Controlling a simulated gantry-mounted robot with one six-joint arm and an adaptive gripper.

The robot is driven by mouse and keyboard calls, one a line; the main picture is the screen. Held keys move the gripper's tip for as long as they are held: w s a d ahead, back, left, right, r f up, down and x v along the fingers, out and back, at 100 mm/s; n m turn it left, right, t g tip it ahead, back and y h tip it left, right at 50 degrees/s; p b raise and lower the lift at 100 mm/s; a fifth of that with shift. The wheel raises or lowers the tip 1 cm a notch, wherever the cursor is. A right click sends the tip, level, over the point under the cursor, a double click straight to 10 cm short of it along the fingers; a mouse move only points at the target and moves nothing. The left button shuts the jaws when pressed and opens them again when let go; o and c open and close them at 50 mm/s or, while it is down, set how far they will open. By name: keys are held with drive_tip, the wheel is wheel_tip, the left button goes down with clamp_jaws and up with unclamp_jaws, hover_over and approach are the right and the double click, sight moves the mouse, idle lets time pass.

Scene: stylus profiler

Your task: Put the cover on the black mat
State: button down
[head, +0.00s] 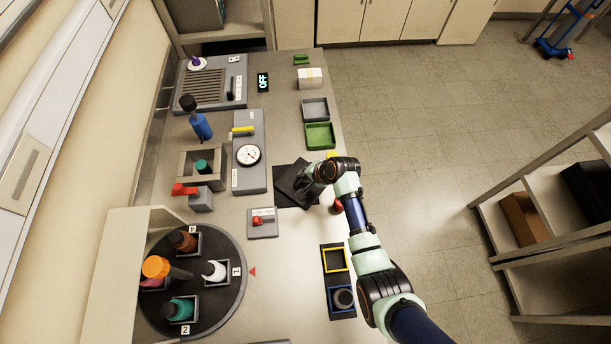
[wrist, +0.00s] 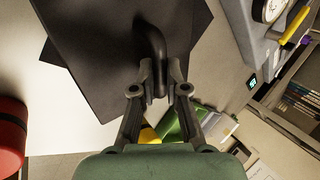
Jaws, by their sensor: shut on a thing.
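The cover is a flat dark plate (wrist: 105,55) with an upright black handle (wrist: 155,60). My gripper (wrist: 160,92) is shut on that handle, with a finger on each side of it. A second dark sheet, the black mat (wrist: 204,25), shows from under the cover at its sides, turned at an angle to it. In the head view the cover (head: 289,180) and mat overlap as one dark patch left of my gripper (head: 308,186). I cannot tell whether the cover touches the mat.
A red object (wrist: 10,135) stands beside the mat, near the table's right edge. A gauge block (head: 249,154) lies to the left and a green tray (head: 319,135) beyond. A turntable with bottles (head: 235,240) is at the lower left. Bare table lies below the mat.

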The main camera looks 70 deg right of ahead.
drive_tip(key=c, duration=1.2)
unclamp_jaws()
drive_tip(key=shift+f, duration=0.1)
drive_tip(key=p+v, duration=0.2)
drive_tip(key=v, duration=1)
